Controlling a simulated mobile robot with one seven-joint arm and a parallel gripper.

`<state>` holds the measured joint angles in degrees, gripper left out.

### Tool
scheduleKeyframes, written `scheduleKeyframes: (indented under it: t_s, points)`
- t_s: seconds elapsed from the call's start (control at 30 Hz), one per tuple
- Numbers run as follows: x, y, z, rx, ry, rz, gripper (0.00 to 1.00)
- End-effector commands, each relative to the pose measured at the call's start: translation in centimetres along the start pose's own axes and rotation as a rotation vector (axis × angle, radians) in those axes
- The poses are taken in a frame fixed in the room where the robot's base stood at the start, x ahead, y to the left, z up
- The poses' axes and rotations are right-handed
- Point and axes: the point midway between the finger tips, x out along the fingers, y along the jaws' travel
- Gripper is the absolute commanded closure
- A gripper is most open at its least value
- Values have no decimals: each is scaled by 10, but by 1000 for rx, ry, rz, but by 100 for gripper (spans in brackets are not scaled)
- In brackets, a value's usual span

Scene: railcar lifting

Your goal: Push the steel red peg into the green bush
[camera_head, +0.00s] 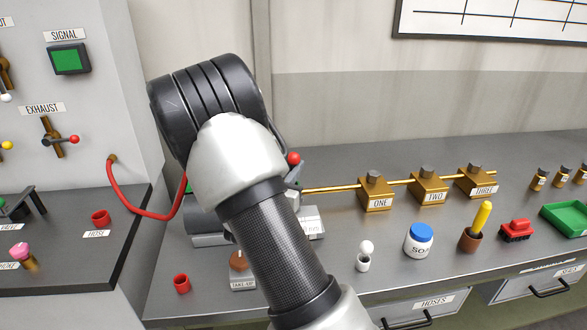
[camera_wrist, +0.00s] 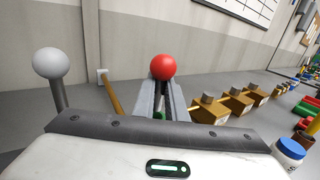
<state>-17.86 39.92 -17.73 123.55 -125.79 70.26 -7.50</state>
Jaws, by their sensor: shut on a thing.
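The red peg shows as a red ball head (camera_wrist: 163,67) between the fingertips of my gripper (camera_wrist: 163,88) in the wrist view. My gripper is shut on it. In the head view the red ball (camera_head: 293,158) shows just right of my wrist, and my gripper is mostly hidden behind my arm. A small green patch (camera_wrist: 159,115) shows low between the fingers. It may be the green bush, but the fingers hide most of it. The peg's shank is hidden, so I cannot tell whether it is in the bush.
A white ball on a grey stem (camera_wrist: 47,62) stands left of my gripper. A brass rod runs right through block ONE (camera_head: 376,192), block TWO (camera_head: 428,186) and block THREE (camera_head: 475,180). A red hose (camera_head: 130,210) passes behind my arm. A jar (camera_head: 418,242) stands front right.

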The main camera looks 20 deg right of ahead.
Motion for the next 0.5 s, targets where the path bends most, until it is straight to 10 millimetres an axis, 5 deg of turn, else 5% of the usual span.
scheduleKeyframes:
  t_s: [0.5]
  points:
    - [0, 0, -10, 1, -1, 0, 100]
